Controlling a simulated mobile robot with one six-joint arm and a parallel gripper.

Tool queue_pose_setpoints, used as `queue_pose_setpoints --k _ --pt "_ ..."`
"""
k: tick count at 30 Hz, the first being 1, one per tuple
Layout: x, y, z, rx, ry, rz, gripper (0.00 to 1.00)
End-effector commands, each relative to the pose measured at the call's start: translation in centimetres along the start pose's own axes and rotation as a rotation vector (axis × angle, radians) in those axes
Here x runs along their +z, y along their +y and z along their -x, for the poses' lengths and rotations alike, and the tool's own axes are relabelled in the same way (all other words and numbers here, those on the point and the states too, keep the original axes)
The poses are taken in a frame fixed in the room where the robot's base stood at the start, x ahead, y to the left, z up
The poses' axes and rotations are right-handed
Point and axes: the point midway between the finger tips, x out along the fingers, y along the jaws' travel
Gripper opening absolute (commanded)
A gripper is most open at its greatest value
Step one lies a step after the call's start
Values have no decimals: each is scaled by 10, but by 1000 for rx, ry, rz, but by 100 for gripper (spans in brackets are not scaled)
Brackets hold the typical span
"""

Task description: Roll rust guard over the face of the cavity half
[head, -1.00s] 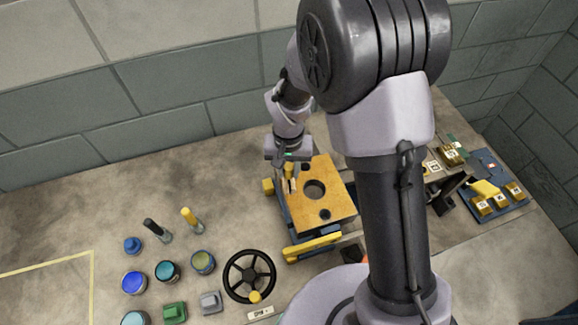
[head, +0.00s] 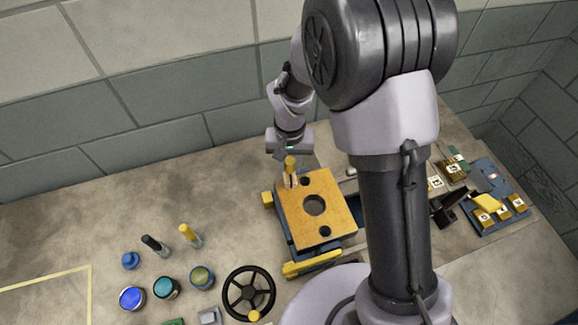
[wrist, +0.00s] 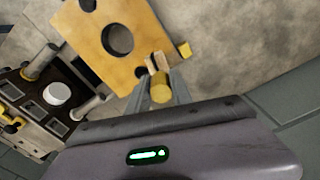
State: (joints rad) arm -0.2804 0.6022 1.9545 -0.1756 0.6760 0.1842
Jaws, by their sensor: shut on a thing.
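The cavity half (head: 335,205) is an orange-brown square plate with a large round hole in its middle and smaller dark holes. It lies on a blue stand with yellow bars (head: 312,264). In the wrist view the plate (wrist: 92,42) fills the upper middle. My gripper (head: 289,158) is shut on a roller's yellow handle (head: 290,164), which shows end-on in the wrist view (wrist: 160,92). The pale roller head (wrist: 157,64) is at the plate's edge, at its far left corner in the head view. I cannot tell whether it touches, or which parts are coated.
Open tins (head: 166,287), a black-handled tool (head: 154,244) and a yellow-handled tool (head: 190,235) stand left. A black handwheel (head: 232,297) is in front. A blue tray (head: 480,182) with brass blocks is right. A dark plate with pins (wrist: 28,100) shows in the wrist view. My arm hides part of the bench.

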Motion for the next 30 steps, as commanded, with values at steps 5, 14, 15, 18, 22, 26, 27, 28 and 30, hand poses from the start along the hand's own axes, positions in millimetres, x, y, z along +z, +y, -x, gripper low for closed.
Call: queue_pose_setpoints --k 5,14,15,18,22,26,27,28,30 --pt "-2 1 19 0 1 0 0" --pt "-5 3 46 0 1 -2 0" --pt "-5 3 50 0 1 -2 0" --pt "-6 4 56 0 1 -3 0" --pt "-6 4 57 0 0 -3 0" --pt "-6 4 56 0 0 -3 0" --pt "-6 4 56 0 0 -3 0" --pt "-6 4 56 0 0 -3 0" --pt "-6 4 56 0 0 -3 0"
